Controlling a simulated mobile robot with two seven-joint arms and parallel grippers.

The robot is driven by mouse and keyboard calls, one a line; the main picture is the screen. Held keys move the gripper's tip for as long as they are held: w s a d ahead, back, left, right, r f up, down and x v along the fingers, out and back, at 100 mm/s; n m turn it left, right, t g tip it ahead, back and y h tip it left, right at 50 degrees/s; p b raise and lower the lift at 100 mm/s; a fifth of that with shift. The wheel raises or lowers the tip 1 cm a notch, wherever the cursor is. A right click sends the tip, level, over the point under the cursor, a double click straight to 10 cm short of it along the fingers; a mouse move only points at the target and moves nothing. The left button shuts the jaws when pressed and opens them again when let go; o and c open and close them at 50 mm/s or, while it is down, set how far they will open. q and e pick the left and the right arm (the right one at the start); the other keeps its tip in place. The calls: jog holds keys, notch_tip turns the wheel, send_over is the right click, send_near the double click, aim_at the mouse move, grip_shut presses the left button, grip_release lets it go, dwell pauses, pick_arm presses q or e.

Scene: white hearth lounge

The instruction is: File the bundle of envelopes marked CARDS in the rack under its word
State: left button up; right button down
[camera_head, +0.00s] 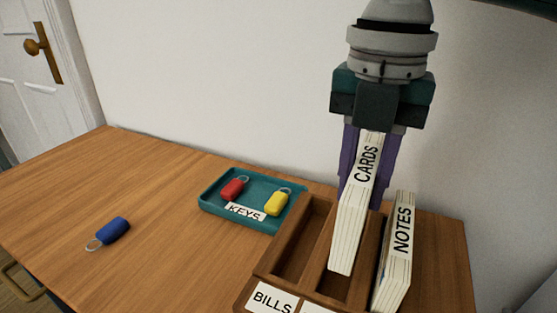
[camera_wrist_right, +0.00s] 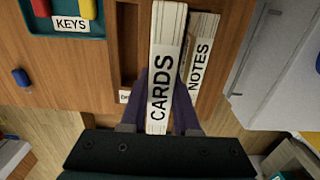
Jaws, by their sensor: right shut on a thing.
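The bundle of envelopes marked CARDS (camera_head: 352,220) is upright and slightly tilted in the head view; it also shows in the right wrist view (camera_wrist_right: 163,75). My right gripper (camera_head: 364,190) comes from above, its purple fingers shut on this bundle. The wooden rack (camera_head: 290,225) stands at the front right of the table. The bundle's lower end is at the rack's middle compartment; I cannot tell whether it is inside or just above. The left compartment, labelled BILLS (camera_head: 272,298), is empty. The middle label (camera_head: 315,308) is cut off. My left gripper is not in view.
A bundle marked NOTES (camera_head: 397,255) stands in the rack's right compartment, close beside CARDS. A teal KEYS tray (camera_head: 212,205) holds a red key fob (camera_head: 232,188) and a yellow one (camera_head: 276,203). A blue fob (camera_head: 112,229) lies on the table's left, with clear wood around it.

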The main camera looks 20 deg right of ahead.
jog(key=shift+s+a+f, duration=0.1)
jog(key=shift+a+f, duration=0.05)
jog(key=shift+f, duration=0.45)
jog(key=shift+a+f, duration=0.1)
jog(key=shift+f, duration=0.5)
notch_tip(320, 180, down, 5)
jog(key=shift+r+b, duration=0.2)
jog(key=shift+b, duration=0.45)
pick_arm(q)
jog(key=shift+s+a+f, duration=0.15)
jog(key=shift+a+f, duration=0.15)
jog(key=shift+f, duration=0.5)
pick_arm(e)
jog(key=shift+d, duration=0.1)
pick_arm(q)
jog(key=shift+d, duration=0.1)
pick_arm(e)
jog(key=shift+f, duration=0.1)
jog(key=c, duration=0.6)
grip_release()
jog(key=shift+c, duration=0.2)
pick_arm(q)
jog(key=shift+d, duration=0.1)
pick_arm(e)
notch_tip(320, 180, up, 12)
jog(key=p, duration=0.2)
jog(key=shift+p, duration=0.3)
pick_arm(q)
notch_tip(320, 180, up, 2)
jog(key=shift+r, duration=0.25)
